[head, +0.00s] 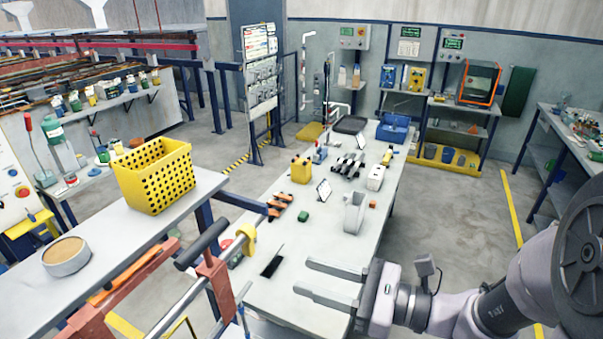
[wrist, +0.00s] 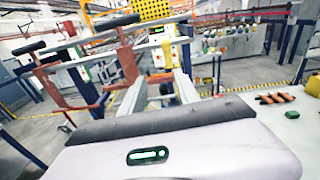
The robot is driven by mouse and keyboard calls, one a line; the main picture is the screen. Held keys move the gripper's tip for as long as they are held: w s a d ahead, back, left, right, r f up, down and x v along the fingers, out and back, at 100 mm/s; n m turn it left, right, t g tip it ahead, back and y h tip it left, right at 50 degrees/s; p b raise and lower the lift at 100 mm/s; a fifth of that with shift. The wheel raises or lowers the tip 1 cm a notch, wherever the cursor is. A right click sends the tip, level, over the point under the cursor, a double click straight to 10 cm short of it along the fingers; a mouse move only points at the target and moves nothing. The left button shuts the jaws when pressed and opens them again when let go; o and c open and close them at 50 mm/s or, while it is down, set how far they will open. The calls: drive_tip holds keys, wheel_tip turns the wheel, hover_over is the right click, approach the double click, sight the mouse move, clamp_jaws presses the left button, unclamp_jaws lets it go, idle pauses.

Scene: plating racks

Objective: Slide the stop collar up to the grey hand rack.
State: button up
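A yellow collar-like piece (head: 247,238), which I take to be the stop collar, sits at the far end of a light grey bar (head: 196,291). A dark grey handle (head: 203,243) on an orange-brown upright (head: 216,284) stands left of it; I cannot tell whether this is the grey hand rack. In the wrist view a yellow piece (wrist: 157,31) shows on a grey bar ahead. My gripper (head: 302,276) is open and empty, to the right of the collar and apart from it, with its fingers pointing left. Its spread fingers also show in the wrist view.
The white bench (head: 328,248) carries a white curved block (head: 355,212), a green block (head: 303,216) and orange-black clamps (head: 279,205). A yellow perforated basket (head: 154,176) stands on the left table. Orange-brown frame arms (head: 130,274) cross the lower left. The floor at right is mostly clear.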

sight(248, 246)
drive_tip(key=w+a, duration=0.4)
drive_tip(key=a, duration=0.3)
drive_tip(key=w+a+m+t+p, duration=0.1)
drive_tip(key=w+a, duration=0.3)
drive_tip(key=a, duration=0.4)
drive_tip(key=shift+a, duration=0.25)
clamp_jaws()
idle(0.7)
